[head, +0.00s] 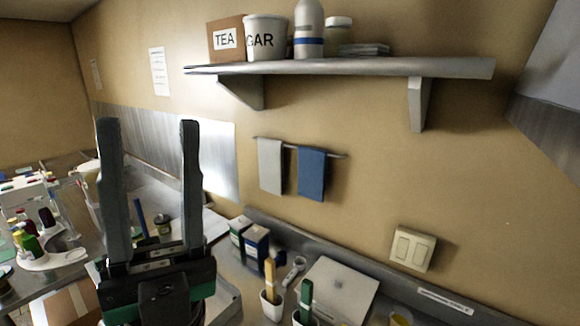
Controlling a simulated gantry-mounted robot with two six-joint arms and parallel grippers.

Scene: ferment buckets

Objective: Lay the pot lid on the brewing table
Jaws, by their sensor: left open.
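My left gripper (148,123) is raised at the left of the head view, its two long grey fingers pointing up and spread wide apart. I cannot make out a pot lid in this view. A steel work surface with a raised back edge (372,259) runs along the wall at the bottom; I cannot tell whether it is the brewing table. My right gripper is not in view.
A steel wall shelf (380,68) holds a TEA box (226,42), a sugar tub (266,38) and a bottle (309,30). Two cloths, one blue (312,174), hang below. A flat pale square item (341,287) and small cups lie below. Bottles crowd the left side.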

